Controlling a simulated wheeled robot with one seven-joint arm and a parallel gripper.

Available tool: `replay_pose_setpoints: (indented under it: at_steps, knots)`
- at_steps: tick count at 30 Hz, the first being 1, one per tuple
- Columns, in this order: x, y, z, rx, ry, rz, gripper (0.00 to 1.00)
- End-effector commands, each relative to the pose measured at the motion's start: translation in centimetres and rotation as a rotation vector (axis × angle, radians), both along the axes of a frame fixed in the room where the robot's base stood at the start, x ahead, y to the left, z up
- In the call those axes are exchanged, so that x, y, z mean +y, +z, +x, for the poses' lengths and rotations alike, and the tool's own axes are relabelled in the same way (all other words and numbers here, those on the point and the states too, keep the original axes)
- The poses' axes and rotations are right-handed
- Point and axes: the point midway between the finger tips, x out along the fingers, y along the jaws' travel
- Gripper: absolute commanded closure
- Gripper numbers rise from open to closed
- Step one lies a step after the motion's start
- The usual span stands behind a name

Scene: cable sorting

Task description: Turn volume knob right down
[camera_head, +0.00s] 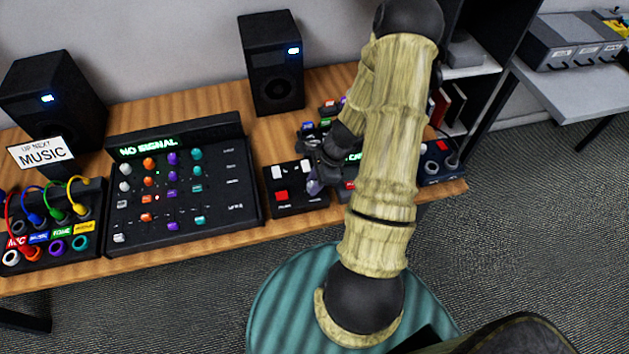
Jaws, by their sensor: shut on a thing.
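My gripper (318,176) is low at the right side of a small black box (288,208) with white and red buttons, near the middle of the desk. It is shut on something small. What it holds is too dark and too covered to make out. No knob labelled volume can be told in this view. The black mixer (238,205) to the left carries rows of white, orange, purple and teal knobs, apart from my gripper. Its screen (148,148) reads "NO SIGNAL". My arm hides part of the controls right of the small box.
Two black speakers (272,65) (55,97) stand at the back of the wooden desk (215,113). A patch box with coloured cables (60,250) and a "MUSIC" sign (42,152) are at left. Another black box (440,165) is right of my arm. A teal round seat (285,290) stands in front.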

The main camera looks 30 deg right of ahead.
Motion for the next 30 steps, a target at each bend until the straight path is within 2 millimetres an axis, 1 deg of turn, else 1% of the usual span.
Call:
replay_pose_setpoints:
  at_steps: [7, 14, 20, 30]
  knots:
    - [-0.03, 0.11, 0.04, 0.0, 0.038, 0.0, 0.93]
    - [-0.04, 0.25, 0.16, 0.0, 0.149, -0.001, 0.93]
    - [-0.06, 0.26, 0.26, 0.001, 0.303, -0.002, 0.93]
    - [-0.03, 0.15, 0.47, 0.0, 0.624, -0.002, 0.93]
